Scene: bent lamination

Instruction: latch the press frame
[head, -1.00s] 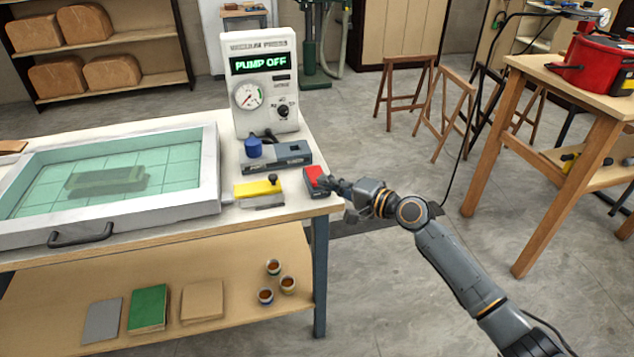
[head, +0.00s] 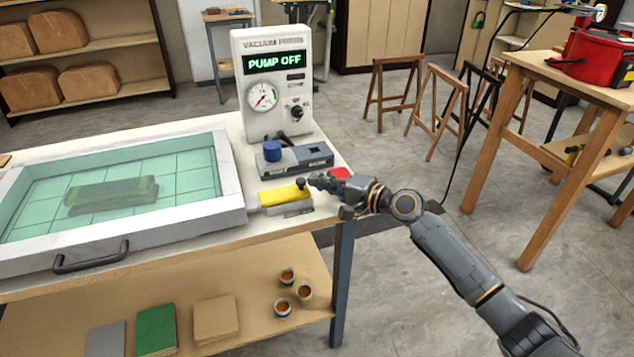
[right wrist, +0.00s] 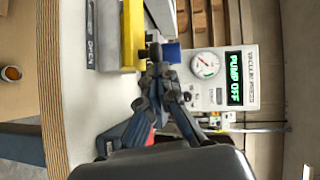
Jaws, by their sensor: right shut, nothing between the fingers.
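The press frame (head: 235,208) is a white rim around a teal panel, lying flat on the bench. A yellow latch (head: 280,196) with a small dark knob (head: 300,183) sits beside its right edge on a grey base. In the right wrist view the yellow latch (right wrist: 132,35) stands next to a dark plate lettered "OPEN" (right wrist: 91,38). My right gripper (head: 314,180) is shut and empty, its fingertips at the knob's right side; I cannot tell whether they touch. The fingertips (right wrist: 155,62) also show close to the knob in the wrist view. My left gripper is out of view.
The vacuum press control box (head: 274,85) reads "PUMP OFF". A grey unit with a blue knob (head: 272,151) stands behind the latch. A red block (head: 341,173) is partly hidden behind my right gripper. The frame's dark handle (head: 92,258) is at the front.

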